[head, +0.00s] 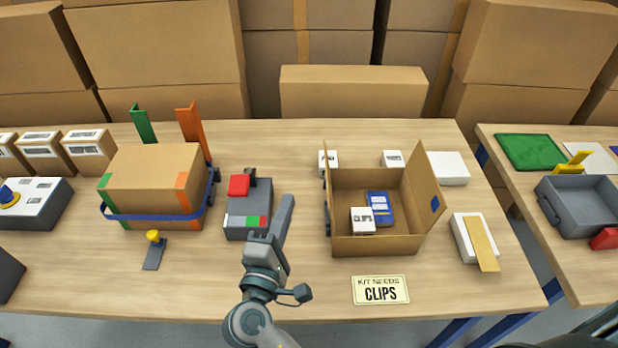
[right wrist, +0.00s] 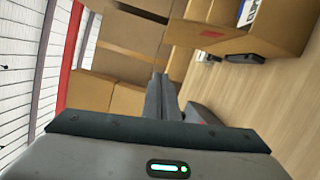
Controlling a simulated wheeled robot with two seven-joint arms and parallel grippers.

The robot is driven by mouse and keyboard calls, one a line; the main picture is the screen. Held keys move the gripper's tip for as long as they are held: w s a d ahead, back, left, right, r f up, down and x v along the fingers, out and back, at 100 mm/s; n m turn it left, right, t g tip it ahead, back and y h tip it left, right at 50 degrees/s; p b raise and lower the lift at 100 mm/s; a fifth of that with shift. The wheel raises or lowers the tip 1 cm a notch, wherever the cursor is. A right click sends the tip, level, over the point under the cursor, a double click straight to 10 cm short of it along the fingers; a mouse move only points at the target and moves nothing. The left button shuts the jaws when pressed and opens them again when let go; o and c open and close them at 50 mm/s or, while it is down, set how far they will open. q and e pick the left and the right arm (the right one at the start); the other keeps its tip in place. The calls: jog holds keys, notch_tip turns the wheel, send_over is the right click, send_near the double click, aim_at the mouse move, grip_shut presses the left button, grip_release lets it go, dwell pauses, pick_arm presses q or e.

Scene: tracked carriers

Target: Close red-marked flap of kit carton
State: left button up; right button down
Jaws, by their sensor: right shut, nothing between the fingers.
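The kit carton (head: 375,246) stands open on the table, right of centre. Its right flap (head: 426,190) leans up and outward and carries a blue mark. Its left flap (head: 326,185) stands up and shows nearly edge-on in the head view. In the right wrist view, a brown flap (right wrist: 200,42) of the carton carries a red mark; this looks like the left flap. Inside lie a white labelled box (head: 362,221) and a blue packet (head: 380,207). My right gripper (head: 284,215) is shut and empty, left of the carton and apart from it. My left gripper is out of view.
A grey device with a red block (head: 239,185) stands just left of my right gripper. A strapped carton (head: 155,170) is farther left. A sign reading "Kit needs clips" (head: 381,289) lies in front. White boxes (head: 449,168) stand around the kit carton.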

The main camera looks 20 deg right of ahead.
jog(key=w+d+r+p, duration=0.1)
jog(key=w+d+p, duration=0.5)
jog(key=w+d, duration=0.1)
jog(key=shift+w+d, duration=0.3)
jog(key=shift+d, duration=0.6)
jog(key=shift+d, duration=0.15)
